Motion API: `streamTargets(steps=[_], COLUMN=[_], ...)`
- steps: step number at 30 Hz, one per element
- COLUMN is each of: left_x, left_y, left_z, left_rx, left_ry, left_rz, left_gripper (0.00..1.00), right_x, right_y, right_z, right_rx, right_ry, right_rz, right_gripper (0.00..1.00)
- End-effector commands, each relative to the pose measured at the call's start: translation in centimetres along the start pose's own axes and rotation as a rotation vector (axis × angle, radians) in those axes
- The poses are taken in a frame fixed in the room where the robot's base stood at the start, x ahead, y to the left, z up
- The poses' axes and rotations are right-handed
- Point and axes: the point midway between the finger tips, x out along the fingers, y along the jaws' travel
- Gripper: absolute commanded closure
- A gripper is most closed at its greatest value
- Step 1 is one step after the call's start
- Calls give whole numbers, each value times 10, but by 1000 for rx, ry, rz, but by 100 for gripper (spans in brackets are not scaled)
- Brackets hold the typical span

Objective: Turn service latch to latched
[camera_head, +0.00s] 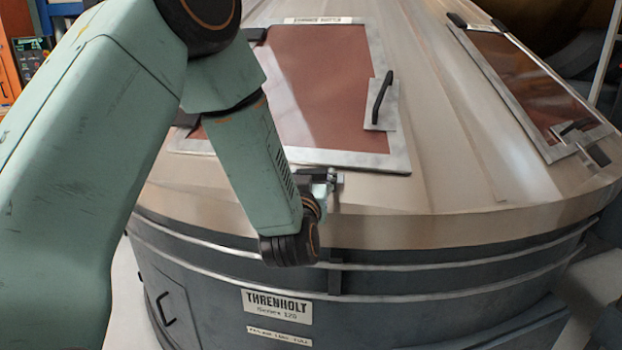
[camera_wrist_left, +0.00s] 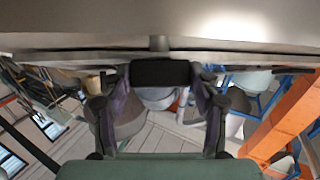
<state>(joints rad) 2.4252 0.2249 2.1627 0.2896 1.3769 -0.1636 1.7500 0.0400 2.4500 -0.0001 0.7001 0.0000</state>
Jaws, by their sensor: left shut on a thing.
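My left arm reaches in from the left of the head view. Its gripper (camera_head: 321,186) is at the lower edge of the red-brown hatch panel, mostly hidden behind my wrist. A small grey metal piece (camera_head: 337,178), which looks like part of the service latch, shows beside it. In the left wrist view a dark block (camera_wrist_left: 160,72), seemingly the latch handle, lies crosswise between the two fingers of my left gripper (camera_wrist_left: 160,84). The fingers are shut on it at both ends. The latch's exact angle is hidden. My right gripper is not in view.
The red-brown hatch (camera_head: 318,85) has a black handle (camera_head: 382,97) on its right side. A second hatch (camera_head: 525,85) is at the right. The metal cover slopes down to a dark drum with a THRENHOLT label (camera_head: 277,305). Open floor shows at lower left.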

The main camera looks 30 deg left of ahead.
Motion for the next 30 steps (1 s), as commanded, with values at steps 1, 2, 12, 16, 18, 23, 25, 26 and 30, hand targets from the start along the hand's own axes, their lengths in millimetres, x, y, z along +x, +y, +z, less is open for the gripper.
streamTargets(steps=[1, 2, 12, 16, 18, 23, 25, 26, 30], left_x=[0, 0, 0, 1, 1, 2, 3, 3, 4], left_y=[2, 3, 7, 8, 9, 10, 11, 11, 11], left_z=[2, 2, -1, -2, -2, -3, -4, -4, -4], left_rx=[-13, -25, -199, -274, -313, -403, -442, -460, -537], left_ry=[-1, 0, -3, -4, -5, -7, -8, -8, -8], left_rz=[-22, -40, -276, -377, -432, -556, -610, -633, -742], left_gripper=[71, 71, 71, 71, 71, 71, 71, 71, 71], right_x=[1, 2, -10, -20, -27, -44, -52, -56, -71], right_y=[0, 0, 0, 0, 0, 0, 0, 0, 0], right_z=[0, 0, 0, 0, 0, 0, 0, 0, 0], right_rx=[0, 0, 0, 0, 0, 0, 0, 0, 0], right_ry=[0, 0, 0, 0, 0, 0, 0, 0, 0], right_rz=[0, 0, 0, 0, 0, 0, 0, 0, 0], right_gripper=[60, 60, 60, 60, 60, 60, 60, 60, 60])
